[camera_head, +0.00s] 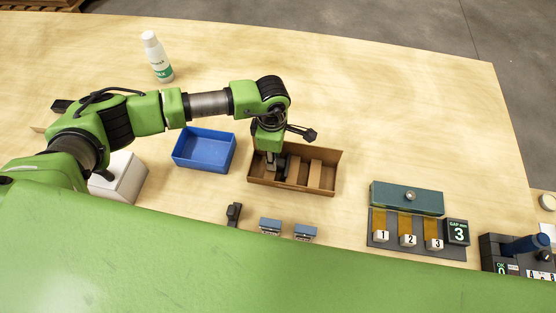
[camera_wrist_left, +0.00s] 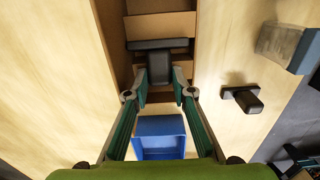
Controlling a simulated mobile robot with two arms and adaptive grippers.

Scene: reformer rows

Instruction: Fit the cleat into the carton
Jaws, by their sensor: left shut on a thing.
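The dark grey cleat (camera_wrist_left: 158,63) shows in the left wrist view as a wide bar with a narrower block. My left gripper (camera_wrist_left: 160,78) is shut on its block. The open brown carton (camera_head: 329,178) stands near the middle of the table in the head view, with upright cardboard dividers inside. My left gripper (camera_head: 272,168) points down into or just over its left part, and hides much of the cleat there. In the left wrist view the carton (camera_wrist_left: 112,42) lies under the cleat; whether the cleat touches its floor I cannot tell. My right gripper is not in view.
A blue bin (camera_head: 203,166) stands left of the carton. Another dark cleat-like piece (camera_head: 234,213) and two blue-grey blocks (camera_head: 270,226) (camera_head: 305,232) lie in front. A numbered fixture (camera_head: 407,198) stands right. A white bottle (camera_head: 157,57) stands at the back. The back right is clear.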

